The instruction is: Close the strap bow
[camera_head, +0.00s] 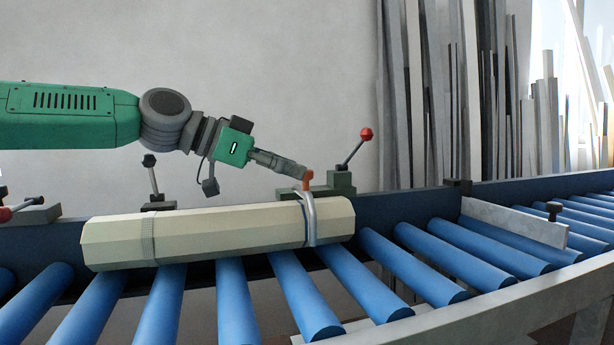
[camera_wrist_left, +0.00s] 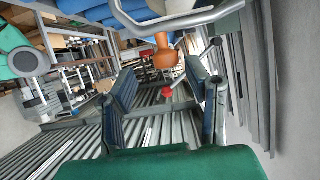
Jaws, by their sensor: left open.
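A cream bundle of profiles (camera_head: 200,233) lies along the blue rollers. The silver strap bow (camera_head: 309,220) sits at its right end, with its legs running down over the front face and an orange knob (camera_head: 308,178) at its top. My left gripper (camera_head: 298,171) is at the knob, above the bundle. In the left wrist view, the gripper (camera_wrist_left: 165,78) is open, its two fingers apart, with the orange knob (camera_wrist_left: 164,52) between and just beyond the tips. The bow's bent tube (camera_wrist_left: 190,22) shows behind the knob. I cannot tell whether they touch. My right gripper is not in view.
A red-knobbed lever clamp (camera_head: 358,147) stands just right of my gripper, and a black-knobbed one (camera_head: 152,178) behind the bundle. A grey strap (camera_head: 147,238) circles the bundle's left part. A metal stop plate (camera_head: 513,222) stands at right. The rollers (camera_head: 400,268) between are clear.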

